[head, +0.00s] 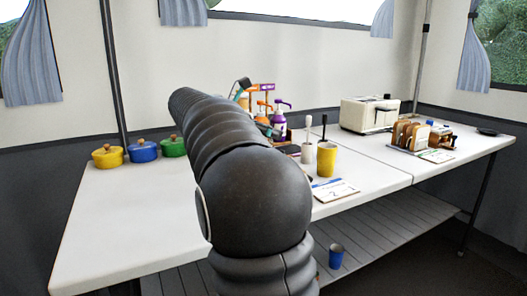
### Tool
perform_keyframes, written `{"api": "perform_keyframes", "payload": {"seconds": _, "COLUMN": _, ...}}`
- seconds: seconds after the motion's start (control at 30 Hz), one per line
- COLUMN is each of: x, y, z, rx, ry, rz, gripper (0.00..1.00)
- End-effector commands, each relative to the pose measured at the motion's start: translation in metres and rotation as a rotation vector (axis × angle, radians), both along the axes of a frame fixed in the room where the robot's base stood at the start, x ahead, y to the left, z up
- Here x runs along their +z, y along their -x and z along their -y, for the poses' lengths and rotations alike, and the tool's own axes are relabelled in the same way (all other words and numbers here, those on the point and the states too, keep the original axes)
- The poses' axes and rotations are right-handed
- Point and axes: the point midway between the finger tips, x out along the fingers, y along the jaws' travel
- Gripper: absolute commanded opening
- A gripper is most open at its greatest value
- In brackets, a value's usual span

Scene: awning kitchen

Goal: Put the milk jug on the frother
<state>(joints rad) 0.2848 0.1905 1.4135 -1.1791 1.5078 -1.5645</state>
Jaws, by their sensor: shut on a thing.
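My dark arm fills the middle of the head view and hides much of the table behind it. My gripper is hidden behind the arm, so I cannot see its jaws or what is between them. I cannot make out the milk jug or the frother. A dark object with a teal edge (240,88) shows just above the arm; I cannot tell what it is.
On the white table (110,225) are a yellow pot (107,157), blue pot (143,152), green pot (172,146), purple bottle (279,124), yellow cup (326,160), number card (335,190), toaster (368,115) and toast rack (408,137). A blue cup (336,257) stands on the slatted shelf (390,232). The front left is clear.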

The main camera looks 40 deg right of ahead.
Motion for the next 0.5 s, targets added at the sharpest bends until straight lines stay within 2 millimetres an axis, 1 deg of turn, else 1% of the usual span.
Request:
{"api": "perform_keyframes", "payload": {"seconds": 0.1, "x": -0.005, "y": -0.007, "z": -0.008, "rx": 0.0, "ry": 0.001, "rz": 0.0, "gripper": 0.12}}
{"api": "perform_keyframes", "payload": {"seconds": 0.27, "x": -0.011, "y": -0.009, "z": -0.009, "rx": -0.001, "ry": 0.001, "rz": 0.0, "gripper": 0.12}}
{"api": "perform_keyframes", "payload": {"seconds": 0.37, "x": -0.022, "y": -0.008, "z": -0.009, "rx": -0.001, "ry": 0.001, "rz": -0.001, "gripper": 0.12}}
{"api": "perform_keyframes", "payload": {"seconds": 0.5, "x": -0.041, "y": -0.008, "z": -0.009, "rx": 0.001, "ry": 0.001, "rz": -0.002, "gripper": 0.12}}
